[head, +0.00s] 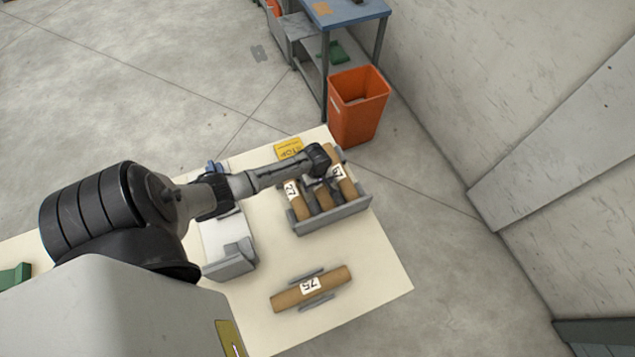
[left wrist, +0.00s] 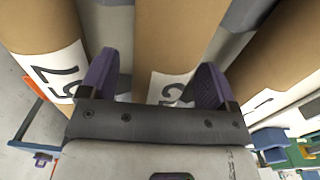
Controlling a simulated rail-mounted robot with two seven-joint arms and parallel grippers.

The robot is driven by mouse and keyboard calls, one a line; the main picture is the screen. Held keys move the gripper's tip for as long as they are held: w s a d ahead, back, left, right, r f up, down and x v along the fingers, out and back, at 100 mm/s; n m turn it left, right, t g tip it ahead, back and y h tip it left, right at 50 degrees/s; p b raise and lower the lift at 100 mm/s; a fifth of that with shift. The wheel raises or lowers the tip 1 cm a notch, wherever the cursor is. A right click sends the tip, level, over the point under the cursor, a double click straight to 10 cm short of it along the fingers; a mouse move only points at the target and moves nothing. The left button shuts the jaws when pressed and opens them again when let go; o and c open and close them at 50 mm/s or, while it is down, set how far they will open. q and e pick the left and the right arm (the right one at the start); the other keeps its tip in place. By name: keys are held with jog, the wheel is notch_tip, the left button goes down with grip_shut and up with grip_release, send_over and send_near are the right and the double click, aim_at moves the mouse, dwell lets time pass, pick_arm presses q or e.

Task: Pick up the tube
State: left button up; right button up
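Several brown cardboard tubes with white number labels are on the table. Three lie side by side in a grey tray (head: 335,222): a left tube (head: 298,205), a middle tube (head: 323,199) and a right tube (head: 346,184). Another tube (head: 335,280) lies on a small grey cradle near the table's front. My left gripper (head: 318,181) is over the tray, pointing down. In the left wrist view its purple fingers (left wrist: 155,82) are apart, with the middle tube (left wrist: 165,50) between them and a gap beside the left finger. My right gripper is not in view.
A grey-white machine part (head: 228,245) stands left of the tray under my arm. A yellow sign (head: 288,148) lies behind the tray. An orange bin (head: 357,105) stands beyond the table's far edge. The table top between tray and front tube is clear.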

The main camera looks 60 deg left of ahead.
pick_arm(q)
jog(key=c, duration=1)
jog(key=shift+r, duration=0.1)
